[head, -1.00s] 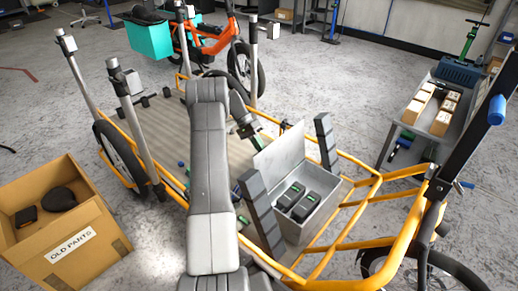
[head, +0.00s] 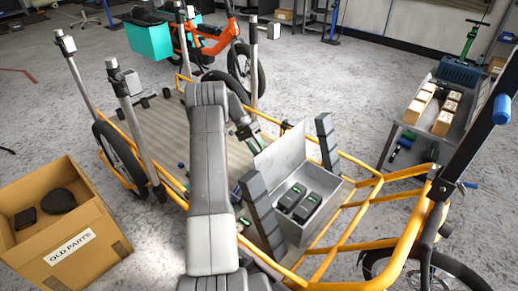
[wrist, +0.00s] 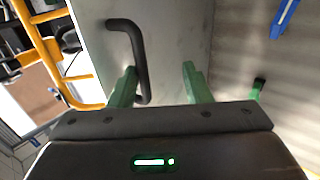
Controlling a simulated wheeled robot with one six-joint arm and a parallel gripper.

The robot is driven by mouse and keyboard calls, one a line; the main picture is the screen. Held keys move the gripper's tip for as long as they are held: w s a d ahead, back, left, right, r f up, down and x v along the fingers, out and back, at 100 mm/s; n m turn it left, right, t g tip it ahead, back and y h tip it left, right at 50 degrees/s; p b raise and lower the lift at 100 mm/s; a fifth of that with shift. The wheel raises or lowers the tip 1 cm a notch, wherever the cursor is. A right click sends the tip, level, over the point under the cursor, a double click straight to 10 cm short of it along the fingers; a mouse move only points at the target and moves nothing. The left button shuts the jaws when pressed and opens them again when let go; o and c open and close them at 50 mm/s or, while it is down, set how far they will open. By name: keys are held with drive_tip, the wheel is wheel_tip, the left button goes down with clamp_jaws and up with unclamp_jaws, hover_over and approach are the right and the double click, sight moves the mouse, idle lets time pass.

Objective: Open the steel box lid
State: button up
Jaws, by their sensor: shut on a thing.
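The steel box (head: 322,217) stands in the cargo bike's front part, with dark packs bearing green marks inside. Its lid (head: 279,156) is raised and leans up at the back-left side, leaving the box open. My gripper (head: 256,136) is behind the lid in the head view, its fingertips mostly hidden. In the wrist view the lid (wrist: 170,40) is a grey plate with a black handle (wrist: 135,55). The green fingers of my gripper (wrist: 158,78) are at the handle, the left one overlapping it. The gripper is shut on the handle, though the exact contact is hard to see.
Dark stacked posts (head: 327,143) stand beside the box. Yellow bike rails (head: 350,215) surround it. An "OLD PARTS" carton (head: 105,262) is at the left. A bench with small cartons (head: 412,140) is at the right. Open floor lies between bike and bench.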

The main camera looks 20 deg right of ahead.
drive_tip(key=shift+a, duration=0.1)
idle(0.3)
drive_tip(key=p+v, duration=0.6)
drive_tip(key=v, duration=0.7)
drive_tip(key=shift+w+r, duration=0.2)
drive_tip(key=shift+r, duration=0.2)
drive_tip(key=shift+f, duration=0.15)
drive_tip(key=b+x, duration=0.5)
drive_tip(key=x, duration=0.6)
drive_tip(key=shift+b, duration=0.3)
